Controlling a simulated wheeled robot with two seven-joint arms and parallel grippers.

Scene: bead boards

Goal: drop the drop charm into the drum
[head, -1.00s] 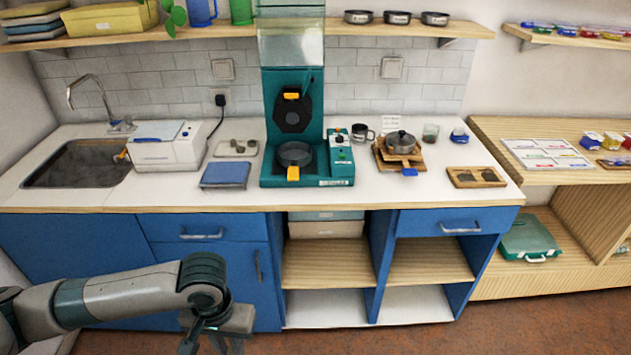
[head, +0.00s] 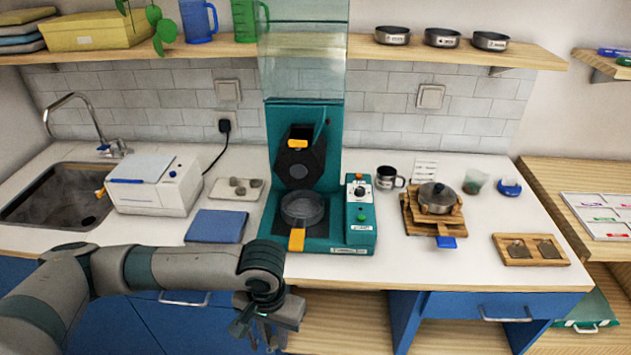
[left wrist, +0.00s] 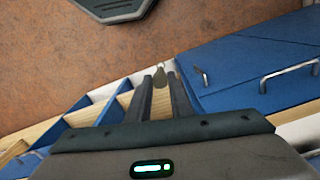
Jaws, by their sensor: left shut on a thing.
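My left gripper (head: 262,338) is in front of the counter's front edge, below the teal machine. In the left wrist view its fingers (left wrist: 160,88) are shut on a small pale, drop-shaped charm (left wrist: 159,76) held at the tips. The charm cannot be made out in the head view. The teal machine (head: 358,238) stands on the counter with its clear lid (head: 303,68) raised.
A blue folded cloth (head: 216,227) and a tray with grey pieces (head: 237,188) lie left of the machine. A white box (head: 154,189) stands by the sink. A pot on a wooden stand (head: 437,199) and a wooden tray (head: 530,249) are on the right.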

